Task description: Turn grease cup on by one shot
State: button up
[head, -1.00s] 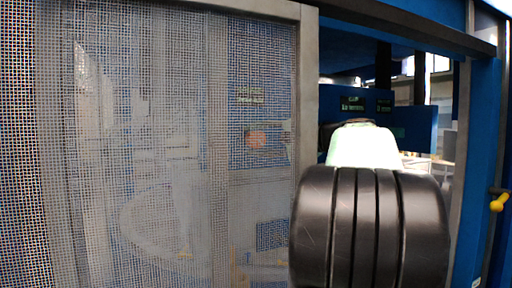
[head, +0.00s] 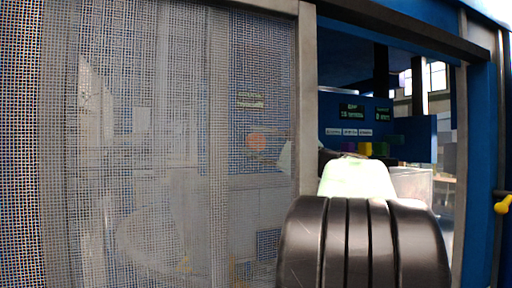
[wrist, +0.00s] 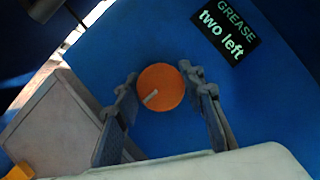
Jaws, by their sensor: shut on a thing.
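The grease cup is a round orange knob (wrist: 160,87) on a blue panel in the wrist view. A short pale mark on its face points to the lower left. My gripper (wrist: 158,78) has one finger on each side of the cup and is shut on it. A black label (wrist: 226,31) at the upper right of the cup reads "GREASE two left". In the head view the orange cup (head: 257,141) shows faintly behind the mesh. My arm reaches in through the opening right of the mesh, and my fingers cannot be made out there.
A mesh guard (head: 150,130) with a grey post (head: 307,100) covers the left of the head view. Inside the opening is a blue control box (head: 420,135) with small displays and coloured buttons. A yellow handle (head: 503,204) is at the far right.

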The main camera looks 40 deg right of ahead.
dwell(0.3)
jog(key=o, duration=1.2)
jog(key=shift+c, duration=0.2)
jog(key=v, duration=1.2)
jog(key=shift+f, duration=0.1)
